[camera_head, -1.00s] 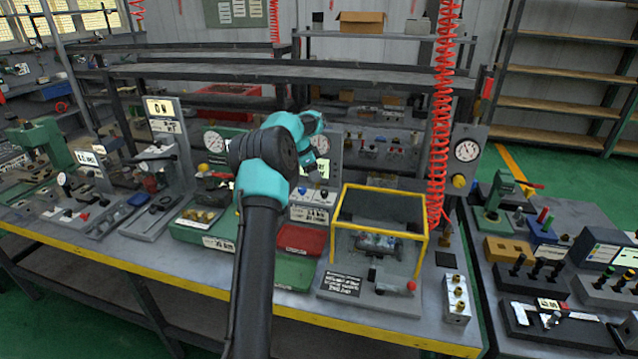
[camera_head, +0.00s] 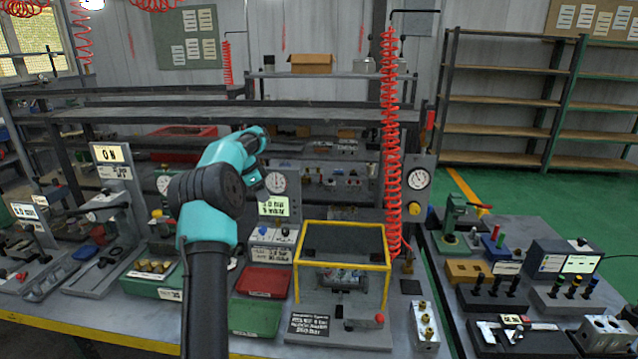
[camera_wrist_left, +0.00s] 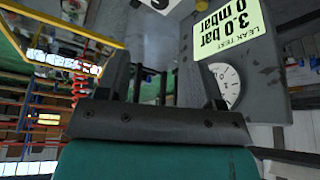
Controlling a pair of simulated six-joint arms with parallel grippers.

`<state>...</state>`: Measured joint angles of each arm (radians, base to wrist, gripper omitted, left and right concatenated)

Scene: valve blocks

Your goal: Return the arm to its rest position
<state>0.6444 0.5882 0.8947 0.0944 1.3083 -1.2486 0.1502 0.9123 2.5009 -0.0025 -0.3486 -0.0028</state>
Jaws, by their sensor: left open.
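My left arm (camera_head: 206,285) is black and teal. It rises from the bottom of the head view, bends at a dark joint and reaches over the back of the bench. My left gripper (camera_head: 253,179) is small there, in front of the grey test panel with a gauge. In the left wrist view, the two dark fingers of my left gripper (camera_wrist_left: 165,78) stand wide apart with nothing between them. The leak-test display (camera_wrist_left: 232,38) reads 3.0 bar and 0 mbar there, beside a round gauge (camera_wrist_left: 227,84). My right gripper is in neither view.
A yellow-framed guard box (camera_head: 342,224) stands right of my arm, with a red tray (camera_head: 264,281) and a green tray (camera_head: 255,317) between. A red coiled hose (camera_head: 391,150) hangs behind. A brass-fitted block (camera_head: 425,325) stands near the front. Fixtures crowd the bench's left side.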

